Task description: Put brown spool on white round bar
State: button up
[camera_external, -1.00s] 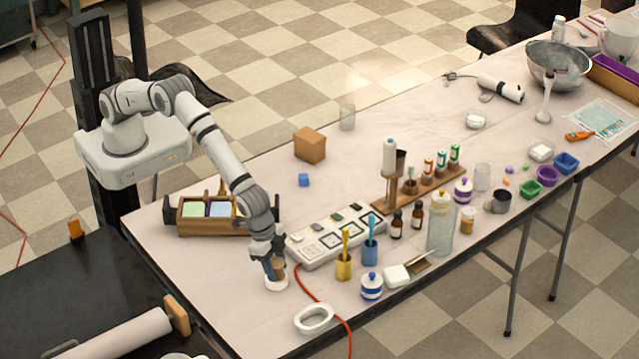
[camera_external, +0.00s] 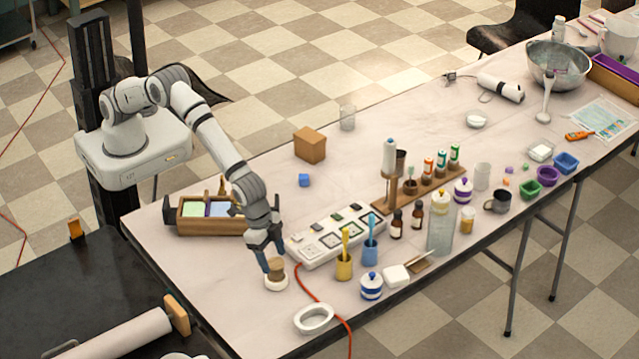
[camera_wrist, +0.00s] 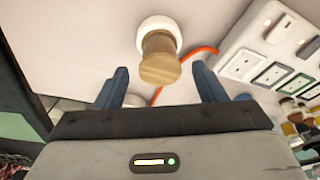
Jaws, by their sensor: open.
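The brown spool (camera_external: 276,267) stands upright on the white round bar (camera_external: 276,283) near the table's left front. In the wrist view, the spool (camera_wrist: 160,60) shows end-on with its wood-grain top, and the white rim of the bar (camera_wrist: 159,23) shows behind it. How the two fit together underneath is hidden. My gripper (camera_external: 271,258) is open just above and behind the spool. In the wrist view, its blue-grey fingers stand apart on either side of the spool, with clear gaps to it.
A white power strip (camera_external: 337,234) with a red cord lies to the right. A yellow cup (camera_external: 344,267) and a blue cup (camera_external: 370,252) stand beside it. A white oval ring (camera_external: 314,319) lies at the front edge. A wooden divided box (camera_external: 190,225) is behind left.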

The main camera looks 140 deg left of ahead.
jog(key=v, duration=0.8)
jog(key=s+d+r+m, duration=0.1)
jog(key=s+d+r, duration=0.1)
jog(key=s+r, duration=0.65)
jog(key=s+d+r+m, duration=0.15)
jog(key=s+r, duration=0.35)
jog(key=s, duration=0.7)
jog(key=s+d+f+m, duration=0.1)
jog(key=s, duration=1.2)
jog(key=s+d+f+m+h, duration=0.1)
jog(key=s+d+f, duration=0.1)
jog(key=s, duration=1.1)
jog(key=shift+s+d+m, duration=0.1)
jog(key=shift+m, duration=0.15)
